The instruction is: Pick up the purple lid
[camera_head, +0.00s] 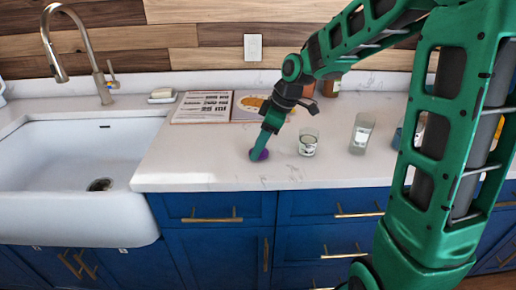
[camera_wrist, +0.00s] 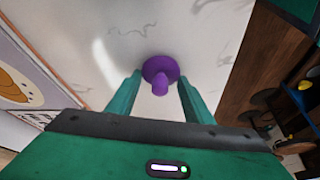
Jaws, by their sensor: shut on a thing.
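The purple lid (camera_wrist: 160,72) is a small round disc with a knob, seen in the wrist view between my fingertips. In the head view the lid (camera_head: 260,155) shows at the tip of my gripper (camera_head: 262,146), on or just above the white counter near its front edge. My gripper also shows in the wrist view (camera_wrist: 157,90), with one finger on each side of the lid, shut on it. The exact contact between fingers and lid is partly hidden.
A small glass jar (camera_head: 308,142) stands just right of my gripper, and a clear glass (camera_head: 361,133) stands further right. An open book (camera_head: 203,107) lies behind. The white sink (camera_head: 85,150) is to the left. Bare counter (camera_head: 200,160) lies left of the lid.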

